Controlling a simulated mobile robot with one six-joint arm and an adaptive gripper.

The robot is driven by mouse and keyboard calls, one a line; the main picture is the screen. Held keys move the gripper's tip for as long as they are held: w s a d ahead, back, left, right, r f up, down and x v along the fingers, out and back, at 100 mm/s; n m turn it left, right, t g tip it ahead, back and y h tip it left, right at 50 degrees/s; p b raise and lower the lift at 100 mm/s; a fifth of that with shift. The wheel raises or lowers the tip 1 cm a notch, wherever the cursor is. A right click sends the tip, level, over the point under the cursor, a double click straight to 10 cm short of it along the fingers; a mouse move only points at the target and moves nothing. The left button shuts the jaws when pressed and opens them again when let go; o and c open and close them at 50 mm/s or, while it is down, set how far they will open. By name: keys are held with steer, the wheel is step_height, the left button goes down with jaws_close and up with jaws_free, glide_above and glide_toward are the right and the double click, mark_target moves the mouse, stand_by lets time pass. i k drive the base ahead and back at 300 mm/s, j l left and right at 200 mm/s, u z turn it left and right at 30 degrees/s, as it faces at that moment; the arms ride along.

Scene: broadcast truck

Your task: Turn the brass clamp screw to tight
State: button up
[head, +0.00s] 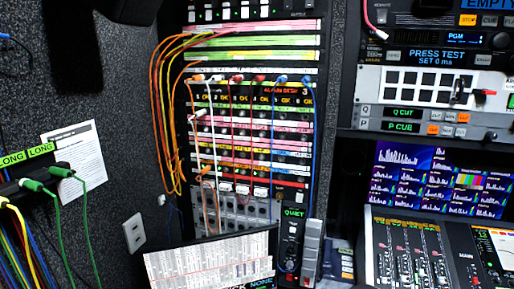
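I cannot pick out a brass clamp screw in the head view; if it is in the frame, it is too small or hidden to tell. A small dark fitting (460,92) with a red piece (485,92) beside it sits at the right end of a pale key panel (410,84); I cannot tell what it is. My gripper does not show in this view.
A patch bay (255,125) with orange, yellow, red and blue cords fills the middle. A fader desk (410,250) and multiview screen (435,180) are at right. Green plugs (45,178) and cables hang at left.

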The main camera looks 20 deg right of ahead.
mark_target(278, 196)
steer(key=l+z, duration=0.6)
steer(key=z, duration=0.15)
steer(key=i+l+z, duration=0.15)
steer(key=l+z, duration=0.25)
steer(key=j, duration=0.1)
